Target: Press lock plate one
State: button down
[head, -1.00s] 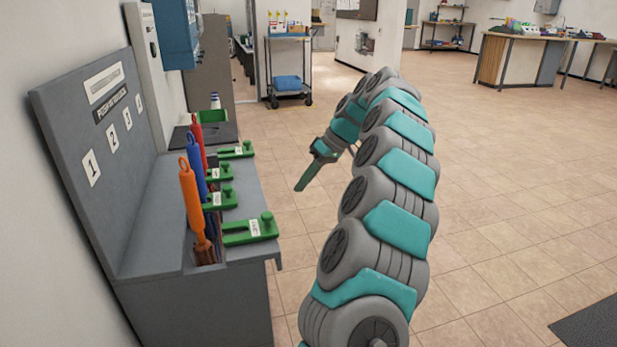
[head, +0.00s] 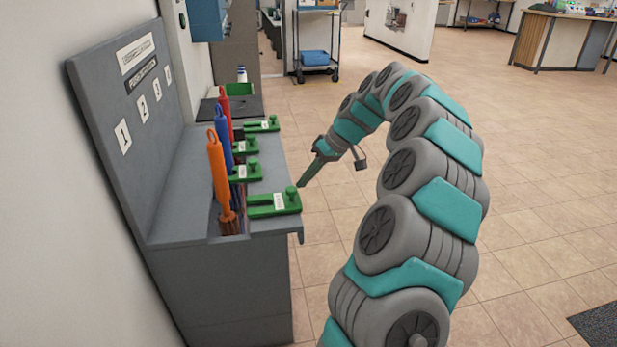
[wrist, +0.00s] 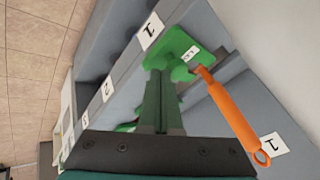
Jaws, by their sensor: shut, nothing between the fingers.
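The nearest green lock plate (head: 272,204) lies on the bench's front edge, in line with the board's number 1 label (head: 123,136). It has a round knob at its right end, and its left end reaches toward an orange-handled tool (head: 217,171). The same plate (wrist: 178,46) shows in the wrist view beside the orange handle (wrist: 233,112). My gripper (head: 301,184) is shut and empty, its tip just beyond the knob in the head view. In the wrist view my fingers (wrist: 160,72) point at the plate and partly cover it; contact cannot be told.
Several more green plates, such as one by the blue handle (head: 246,171), run along the grey bench (head: 190,258). A red handle (head: 224,106) stands farther back. A cart (head: 317,40) stands at the back.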

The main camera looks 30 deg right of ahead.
send_over(273, 198)
jog(key=a, duration=0.1)
jog(key=shift+s+b, duration=0.2)
jog(key=shift+b, duration=0.2)
